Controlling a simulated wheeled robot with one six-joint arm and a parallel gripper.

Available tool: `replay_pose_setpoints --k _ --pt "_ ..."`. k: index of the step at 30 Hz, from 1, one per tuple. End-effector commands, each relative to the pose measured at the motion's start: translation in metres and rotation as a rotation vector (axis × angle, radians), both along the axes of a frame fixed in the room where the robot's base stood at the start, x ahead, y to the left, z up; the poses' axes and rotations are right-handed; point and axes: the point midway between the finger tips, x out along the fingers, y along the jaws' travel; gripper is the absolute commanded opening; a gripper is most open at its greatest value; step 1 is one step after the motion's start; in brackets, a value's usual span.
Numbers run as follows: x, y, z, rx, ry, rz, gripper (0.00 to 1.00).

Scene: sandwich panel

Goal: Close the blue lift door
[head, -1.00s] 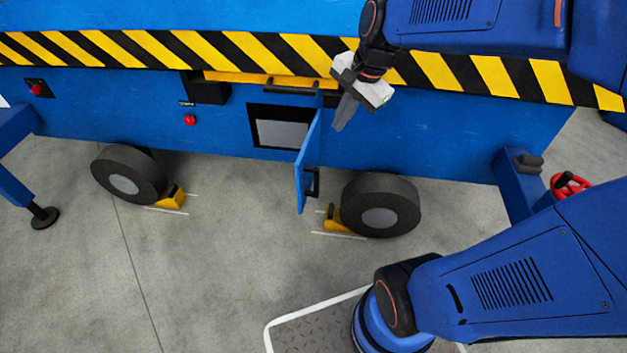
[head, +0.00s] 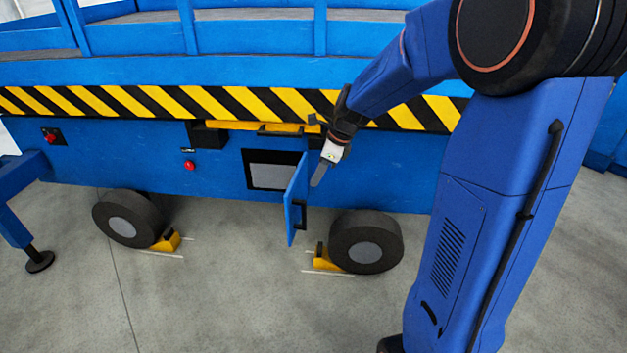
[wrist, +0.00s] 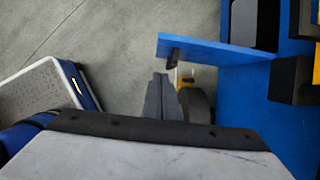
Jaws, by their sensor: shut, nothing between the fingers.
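The blue lift door (head: 295,199) stands swung open, sticking out from the side of the blue lift. It is at the right edge of a dark-framed opening with a grey panel (head: 272,176) inside. A black handle shows low on the door's right face. My gripper (head: 318,178) is shut and empty, just right of the door in the head view, apart from it as far as I can tell. In the wrist view the door (wrist: 205,48) is seen nearly edge-on, ahead of and right of my gripper's fingertips (wrist: 160,82), with a dark handle on its near side.
A yellow forklift-pocket-like bar with a black handle (head: 285,130) is above the opening. Two wheels, one the right wheel (head: 366,240), have yellow chocks (head: 326,260) beside them. A red button (head: 190,165) is left. The grey floor (head: 230,290) in front is clear.

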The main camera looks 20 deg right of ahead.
Motion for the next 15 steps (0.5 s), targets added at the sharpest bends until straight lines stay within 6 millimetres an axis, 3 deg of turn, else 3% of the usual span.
replay_pose_setpoints --k 12,15 --pt "0.014 0.024 -0.07 0.0 0.004 0.002 0.0" --pt "0.021 0.035 -0.072 -0.001 -0.001 0.006 0.0"
